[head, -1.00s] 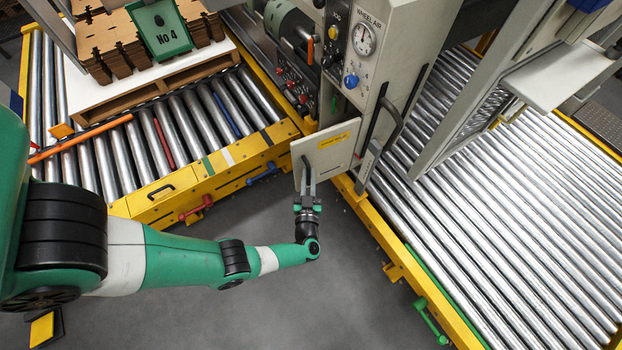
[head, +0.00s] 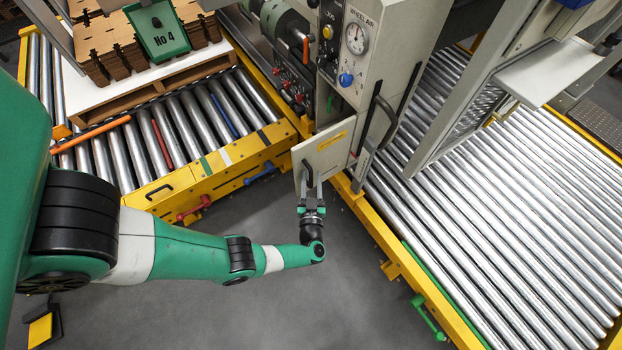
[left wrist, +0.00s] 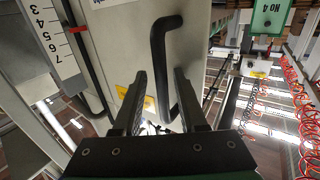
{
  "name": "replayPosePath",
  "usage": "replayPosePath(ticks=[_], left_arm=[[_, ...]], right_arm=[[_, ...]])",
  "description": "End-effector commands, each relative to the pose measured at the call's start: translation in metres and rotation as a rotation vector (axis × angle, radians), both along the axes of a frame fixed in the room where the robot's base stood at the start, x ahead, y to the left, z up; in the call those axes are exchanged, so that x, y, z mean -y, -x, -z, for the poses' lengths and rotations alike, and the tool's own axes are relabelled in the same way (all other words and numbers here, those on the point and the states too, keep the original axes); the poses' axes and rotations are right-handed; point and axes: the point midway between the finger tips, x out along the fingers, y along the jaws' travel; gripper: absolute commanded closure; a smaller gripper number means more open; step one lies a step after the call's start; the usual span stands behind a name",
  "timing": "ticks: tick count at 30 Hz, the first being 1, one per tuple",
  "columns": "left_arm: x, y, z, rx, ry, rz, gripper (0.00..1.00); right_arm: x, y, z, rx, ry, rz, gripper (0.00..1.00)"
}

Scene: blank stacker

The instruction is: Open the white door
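The white door (head: 325,150) is a pale panel with a yellow label, on the front of the grey machine cabinet. Its face also shows in the left wrist view (left wrist: 112,45). A black bar handle (left wrist: 158,60) stands out from that face. My left gripper (head: 308,181) is at the door's lower left, in front of the face. In the left wrist view its two fingers (left wrist: 160,75) are apart, with the handle's bar in the gap between them. I cannot tell whether either finger touches the bar. My right gripper is not in view.
A roller conveyor (head: 510,215) with a yellow frame lies to the right, another (head: 185,130) to the left. The cabinet carries a gauge (head: 357,38) and a curved black handle (head: 386,122). Grey floor (head: 270,310) is clear below my left arm.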

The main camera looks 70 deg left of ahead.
Motion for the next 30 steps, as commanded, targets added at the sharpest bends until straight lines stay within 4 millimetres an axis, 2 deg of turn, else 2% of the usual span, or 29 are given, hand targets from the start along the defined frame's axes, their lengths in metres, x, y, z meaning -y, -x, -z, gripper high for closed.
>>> replayPosePath(ticks=[11,14,24,30], left_arm=[[0.004,0.001,-0.001,0.002,-0.002,-0.001,0.53],[0.017,0.005,-0.002,0.002,-0.002,0.002,0.53],[0.090,0.028,-0.001,0.000,-0.001,0.005,0.53],[0.110,0.036,0.000,0.000,-0.001,0.000,0.53]], right_arm=[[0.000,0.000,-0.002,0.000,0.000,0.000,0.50],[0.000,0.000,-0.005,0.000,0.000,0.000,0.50],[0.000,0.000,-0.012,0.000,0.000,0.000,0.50],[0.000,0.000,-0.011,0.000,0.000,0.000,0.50]])
